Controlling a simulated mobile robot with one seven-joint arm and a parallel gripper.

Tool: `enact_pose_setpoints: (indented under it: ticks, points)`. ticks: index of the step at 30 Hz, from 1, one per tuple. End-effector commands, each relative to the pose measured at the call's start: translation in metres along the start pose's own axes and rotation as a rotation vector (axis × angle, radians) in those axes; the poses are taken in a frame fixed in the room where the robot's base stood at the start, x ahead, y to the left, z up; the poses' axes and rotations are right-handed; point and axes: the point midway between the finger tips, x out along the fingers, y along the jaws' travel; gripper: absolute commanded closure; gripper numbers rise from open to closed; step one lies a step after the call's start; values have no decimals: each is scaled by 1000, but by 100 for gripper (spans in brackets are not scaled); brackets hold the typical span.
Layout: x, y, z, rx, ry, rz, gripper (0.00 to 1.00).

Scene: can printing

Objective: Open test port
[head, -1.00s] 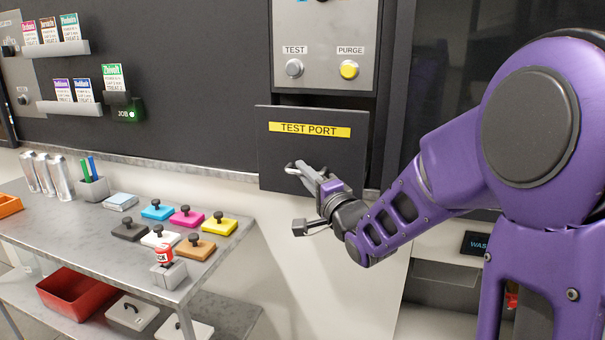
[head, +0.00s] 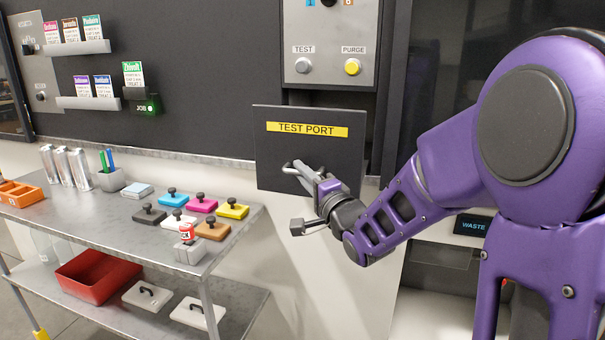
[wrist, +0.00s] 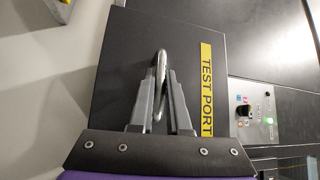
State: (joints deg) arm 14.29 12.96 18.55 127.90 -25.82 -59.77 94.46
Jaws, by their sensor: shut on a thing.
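The test port door (head: 309,155) is a dark square panel with a yellow "TEST PORT" label, in the middle of the head view. It stands out from the machine wall, with a dark gap above its top edge. My gripper (head: 298,172) is shut on the door's metal handle (wrist: 160,75), which shows as a silver loop between the fingers in the wrist view. The label (wrist: 207,90) also shows there, right of the fingers. The inside of the port is hidden behind the door.
A metal cart (head: 130,215) on the left bears colored stamp pads, cans and a pen cup. A red bin (head: 98,277) sits on its lower shelf. TEST (head: 303,66) and PURGE (head: 352,67) buttons are above the door. A WASTE display (head: 473,225) is at right.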

Motion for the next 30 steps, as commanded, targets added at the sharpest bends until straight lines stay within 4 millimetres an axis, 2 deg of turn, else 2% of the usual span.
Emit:
enact_pose_setpoints:
  ticks: [11,12,17,30]
  points:
    - [1,-1,1,0,-3,-2,100]
    - [1,-1,1,0,-3,-2,83]
    - [0,-1,1,0,-2,-2,55]
    - [1,1,1,0,-1,-1,55]
